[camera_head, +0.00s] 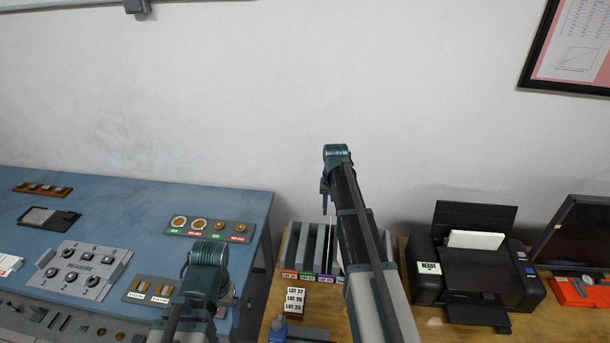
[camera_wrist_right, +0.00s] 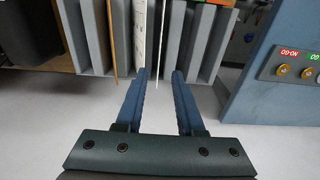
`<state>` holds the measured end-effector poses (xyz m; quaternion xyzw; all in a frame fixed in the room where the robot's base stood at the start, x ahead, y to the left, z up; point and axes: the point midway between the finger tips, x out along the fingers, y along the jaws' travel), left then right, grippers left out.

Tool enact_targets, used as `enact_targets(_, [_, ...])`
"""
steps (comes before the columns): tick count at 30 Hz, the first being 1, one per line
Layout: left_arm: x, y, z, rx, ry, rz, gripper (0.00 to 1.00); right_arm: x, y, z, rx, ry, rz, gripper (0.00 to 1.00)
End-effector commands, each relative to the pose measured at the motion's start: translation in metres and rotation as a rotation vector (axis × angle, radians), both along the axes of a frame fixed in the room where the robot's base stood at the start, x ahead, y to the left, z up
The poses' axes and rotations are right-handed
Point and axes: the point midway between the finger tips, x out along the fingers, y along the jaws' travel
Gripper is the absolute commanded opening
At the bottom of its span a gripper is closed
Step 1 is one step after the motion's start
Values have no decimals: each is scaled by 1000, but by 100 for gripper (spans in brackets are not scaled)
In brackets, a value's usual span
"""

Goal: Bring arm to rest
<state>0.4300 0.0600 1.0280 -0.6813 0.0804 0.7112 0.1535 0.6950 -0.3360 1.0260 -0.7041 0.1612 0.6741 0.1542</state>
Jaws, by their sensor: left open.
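My right arm reaches far forward in the head view, and its gripper (camera_head: 325,198) hangs down from the wrist above the upright file rack (camera_head: 300,250). In the right wrist view the two blue fingers of this gripper (camera_wrist_right: 160,76) stand apart with nothing clasped between them. The rack's grey dividers (camera_wrist_right: 205,40), a white sheet and a brown sheet lie beyond the fingertips. My left gripper (camera_head: 207,262) is low at the right front of the blue bench; its arm largely hides the fingers.
The blue bench (camera_head: 120,205) at left carries a control box (camera_head: 80,270) and gauge plates (camera_head: 208,228). On the wooden table, a lot-number sign (camera_head: 294,300) stands before the rack, with a black printer (camera_head: 470,265) and a monitor (camera_head: 580,235) to the right. A gap separates bench and table.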

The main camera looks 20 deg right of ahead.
Motion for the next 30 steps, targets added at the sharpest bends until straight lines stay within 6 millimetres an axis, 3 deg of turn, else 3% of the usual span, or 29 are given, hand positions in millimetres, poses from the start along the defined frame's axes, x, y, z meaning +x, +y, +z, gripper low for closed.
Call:
enact_targets(4, [0, 0, -1, 0, 0, 0, 85, -5, 10, -1, -1, 3, 16, 37])
enact_targets(8, [0, 0, -5, 0, 0, 0, 85, -32, 59, -5, -8, 16, 108, 37])
enact_targets(12, [0, 0, -12, 0, 0, 0, 85, -90, 140, -12, -27, 42, 287, 37])
enact_targets(15, [0, 0, -17, 0, 0, 1, 85, -138, 190, -17, -42, 62, 426, 37])
enact_targets(18, [0, 0, -21, 0, 0, 1, 85, -185, 228, -21, -59, 80, 554, 37])
enact_targets(21, [0, 0, -24, 0, 0, 1, 85, -223, 252, -23, -72, 94, 655, 37])
enact_targets(24, [0, 0, -26, 0, 0, 1, 85, -248, 266, -25, -83, 103, 726, 37])
enact_targets(30, [0, 0, -27, 0, 0, 1, 85, -266, 275, -25, -92, 111, 780, 37])
